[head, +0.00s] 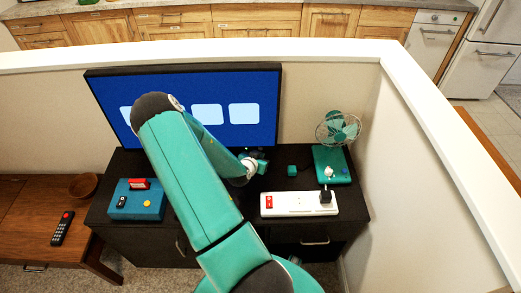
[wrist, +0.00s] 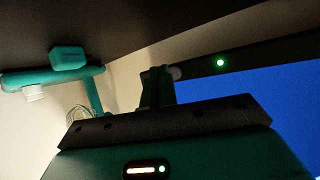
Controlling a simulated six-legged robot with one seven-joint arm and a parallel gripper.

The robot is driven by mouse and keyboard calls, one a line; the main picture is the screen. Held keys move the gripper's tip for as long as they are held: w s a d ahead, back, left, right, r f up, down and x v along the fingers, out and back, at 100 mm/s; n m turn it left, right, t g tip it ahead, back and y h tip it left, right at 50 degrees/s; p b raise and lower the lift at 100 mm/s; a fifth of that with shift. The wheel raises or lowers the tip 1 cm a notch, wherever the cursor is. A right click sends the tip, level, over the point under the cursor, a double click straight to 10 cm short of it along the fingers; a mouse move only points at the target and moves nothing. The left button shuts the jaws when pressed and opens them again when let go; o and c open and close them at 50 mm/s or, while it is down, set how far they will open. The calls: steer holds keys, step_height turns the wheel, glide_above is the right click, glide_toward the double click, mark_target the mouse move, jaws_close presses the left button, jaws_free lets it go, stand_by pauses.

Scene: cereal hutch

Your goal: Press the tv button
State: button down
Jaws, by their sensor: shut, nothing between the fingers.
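The TV (head: 265,88) stands at the back of the dark cabinet. Its screen is lit blue with several pale tiles, partly hidden by my arm. In the wrist view its blue screen (wrist: 265,110) fills the right side, and a green light (wrist: 221,62) glows on the dark bezel. A small grey round piece (wrist: 176,73) on the bezel shows beside my fingers; it may be the TV button, partly hidden. My gripper (head: 258,160) is shut and empty, low in front of the TV's lower right part. Its fingers (wrist: 158,85) point at the bezel; I cannot tell whether they touch it.
A small teal block (head: 292,169) sits right of my gripper, with a teal fan (head: 338,128) on its base behind. A white power strip (head: 285,204) lies in front. A blue box (head: 137,206) with a red switch stands left. A low wall closes the right side.

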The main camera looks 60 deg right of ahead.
steer(key=shift+d, duration=0.1)
steer(key=shift+w+d, duration=0.2)
steer(key=shift+d, duration=0.1)
steer(key=shift+w+d, duration=0.15)
steer(key=shift+d, duration=0.15)
stand_by(0.7)
stand_by(0.4)
steer(key=shift+s+a, duration=0.35)
steer(key=shift+a, duration=0.35)
steer(key=shift+a, duration=0.1)
steer(key=shift+s+a, duration=0.4)
steer(key=shift+a, duration=0.3)
steer(key=shift+s+a, duration=0.35)
steer(key=shift+a, duration=0.4)
steer(key=shift+s+a, duration=0.4)
steer(key=shift+a, duration=0.3)
